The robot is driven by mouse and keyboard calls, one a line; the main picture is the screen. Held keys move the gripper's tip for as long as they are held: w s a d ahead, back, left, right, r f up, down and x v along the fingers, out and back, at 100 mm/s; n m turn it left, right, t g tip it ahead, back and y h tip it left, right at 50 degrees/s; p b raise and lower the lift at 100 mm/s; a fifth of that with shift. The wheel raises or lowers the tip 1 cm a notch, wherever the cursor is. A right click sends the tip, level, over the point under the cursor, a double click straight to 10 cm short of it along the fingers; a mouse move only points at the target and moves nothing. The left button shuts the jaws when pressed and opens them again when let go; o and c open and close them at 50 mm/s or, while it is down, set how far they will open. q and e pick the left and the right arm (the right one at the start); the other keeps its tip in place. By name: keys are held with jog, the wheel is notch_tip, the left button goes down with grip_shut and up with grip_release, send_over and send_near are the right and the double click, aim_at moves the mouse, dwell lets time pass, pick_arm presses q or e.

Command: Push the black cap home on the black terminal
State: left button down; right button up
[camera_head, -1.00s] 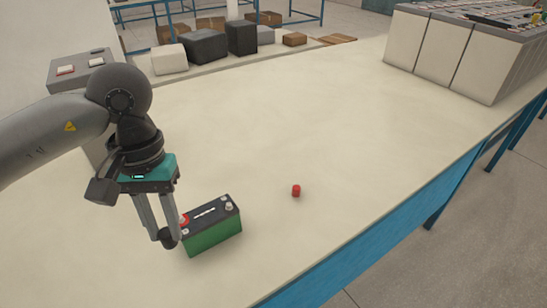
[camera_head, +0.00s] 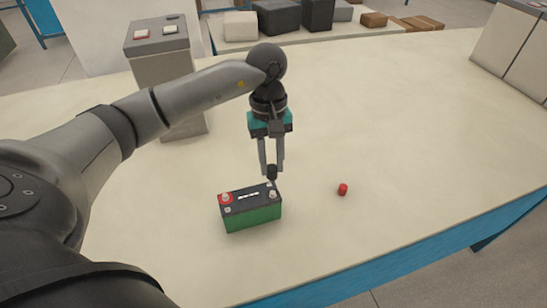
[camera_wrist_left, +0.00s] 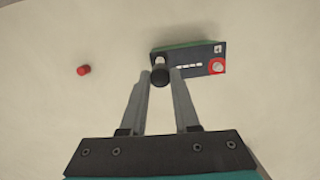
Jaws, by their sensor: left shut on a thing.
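A green battery (camera_head: 252,217) with a dark top stands on the pale table. One terminal (camera_head: 226,198) has a red ring around it at the left end. The bare metal terminal without a red ring, the black one (camera_head: 272,194), is at the right end. My left gripper (camera_head: 271,170) points down and is shut on the black cap (camera_head: 272,173). The cap appears a little above the battery's right end, apart from the terminal; the exact gap is unclear. In the left wrist view the cap (camera_wrist_left: 159,77) lies close to that terminal (camera_wrist_left: 160,61). My right gripper is out of view.
A red cap (camera_head: 343,189) lies loose on the table to the right of the battery. A grey box with buttons (camera_head: 160,60) stands behind my left arm. Several boxes sit at the back. The table (camera_head: 400,130) is clear around the battery; its blue front edge is at lower right.

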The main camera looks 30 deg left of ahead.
pick_arm(q)
jog(key=b, duration=0.2)
send_over(273, 193)
jog(key=shift+w+a+f, duration=0.1)
jog(key=shift+f, duration=1)
jog(key=shift+w+a+f, duration=0.1)
jog(key=shift+f, duration=0.95)
jog(key=shift+b, duration=0.6)
jog(key=shift+f+b, duration=1.45)
jog(key=shift+b, duration=0.2)
dwell(0.8)
jog(key=shift+c, duration=0.4)
grip_release()
dwell(0.4)
jog(key=shift+r, duration=0.15)
jog(key=shift+r+p, duration=2.05)
jog(key=shift+r, duration=1.35)
